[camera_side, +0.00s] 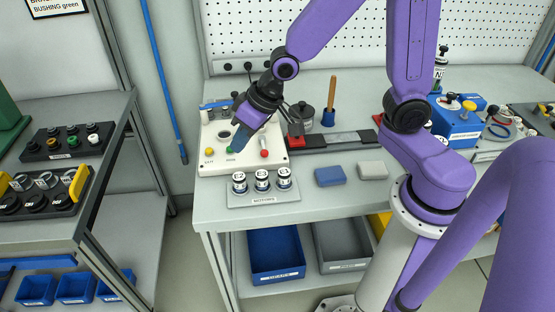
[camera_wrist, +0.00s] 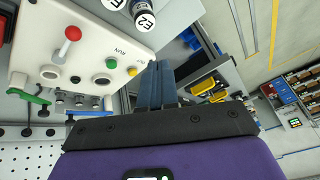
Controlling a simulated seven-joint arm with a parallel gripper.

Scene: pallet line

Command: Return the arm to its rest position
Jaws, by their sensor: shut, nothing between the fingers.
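My gripper (camera_side: 238,145) points down over the cream control box (camera_side: 213,168) at the left of the bench, its blue fingers together and empty. In the side view the fingertips are close to the green button (camera_side: 231,150); I cannot tell from it whether they touch. In the wrist view the shut fingers (camera_wrist: 157,72) reach past the edge of the box (camera_wrist: 92,38), beside the yellow button (camera_wrist: 132,72) and the green button (camera_wrist: 111,63). My purple arm reaches in from the right, bent at the elbow.
A tray (camera_side: 235,202) with three labelled cylinders stands before the box. A red-knobbed lever (camera_side: 264,153) rises from the box. Behind are a grey lidded pot (camera_side: 303,117) and a wooden handle in a blue holder (camera_side: 328,118). Blue (camera_side: 330,177) and grey (camera_side: 372,169) blocks lie right.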

